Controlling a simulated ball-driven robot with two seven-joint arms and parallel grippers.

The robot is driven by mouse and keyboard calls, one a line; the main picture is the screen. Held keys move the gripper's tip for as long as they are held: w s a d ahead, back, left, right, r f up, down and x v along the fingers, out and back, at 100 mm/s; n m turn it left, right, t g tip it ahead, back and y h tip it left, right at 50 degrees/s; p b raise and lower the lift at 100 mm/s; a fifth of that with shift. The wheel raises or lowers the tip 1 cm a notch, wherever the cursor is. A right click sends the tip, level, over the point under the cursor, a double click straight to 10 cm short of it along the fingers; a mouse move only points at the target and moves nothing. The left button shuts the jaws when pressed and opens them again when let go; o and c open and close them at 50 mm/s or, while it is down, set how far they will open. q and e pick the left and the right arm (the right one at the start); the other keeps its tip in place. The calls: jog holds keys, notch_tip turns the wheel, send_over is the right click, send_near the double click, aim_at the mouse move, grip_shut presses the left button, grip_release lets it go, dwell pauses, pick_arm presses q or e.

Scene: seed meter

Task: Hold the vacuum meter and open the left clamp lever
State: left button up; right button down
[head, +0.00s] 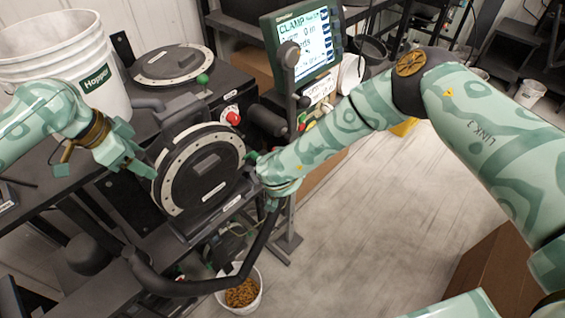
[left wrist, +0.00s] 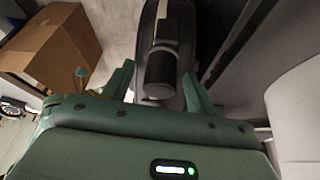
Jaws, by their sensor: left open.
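The vacuum meter (head: 196,185) is a round black disc with a pale studded ring, standing upright on the dark machine in the head view. My left gripper (head: 146,170) is open at the disc's left edge. In the left wrist view, its two fingers (left wrist: 160,85) stand either side of a dark cylinder with a pale end (left wrist: 160,70); I cannot tell whether this is the left clamp lever or whether they touch. My right gripper (head: 260,172) is at the disc's right edge; its fingers are mostly hidden, so its hold cannot be told.
A white bucket (head: 107,100) stands at the left, with a second round lid (head: 172,64) beside it. A monitor (head: 302,45) reading "CLAMP" stands behind. A thick black hose (head: 190,287) curves below, near a bucket of seed (head: 241,292).

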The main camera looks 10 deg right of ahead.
pick_arm(q)
jog(key=p+v, duration=0.3)
jog(key=v, duration=1.3)
